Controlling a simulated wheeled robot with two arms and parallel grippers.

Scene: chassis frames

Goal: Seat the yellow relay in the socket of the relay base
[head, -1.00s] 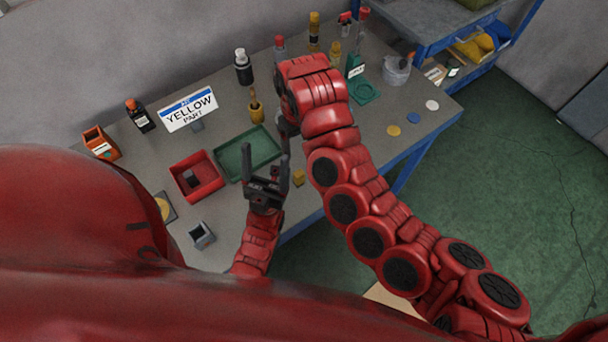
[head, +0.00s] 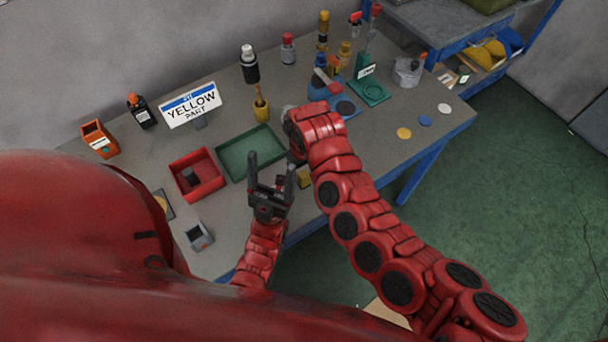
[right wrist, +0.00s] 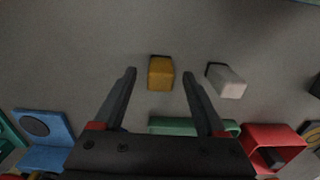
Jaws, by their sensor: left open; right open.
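The yellow relay (head: 305,177), a small block, rests on the table near its front edge. In the right wrist view the relay (right wrist: 160,75) shows between my right fingertips, with a gap on each side. My right gripper (right wrist: 159,72) is open and empty; in the head view its arm largely hides it. My left gripper (head: 270,172) is open and empty, left of the relay, fingers pointing towards the green tray. A small grey box with a dark opening (head: 199,237), possibly the relay base, stands at the front left.
A green tray (head: 233,163) and a red bin (head: 208,186) holding a dark block lie behind my left gripper.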

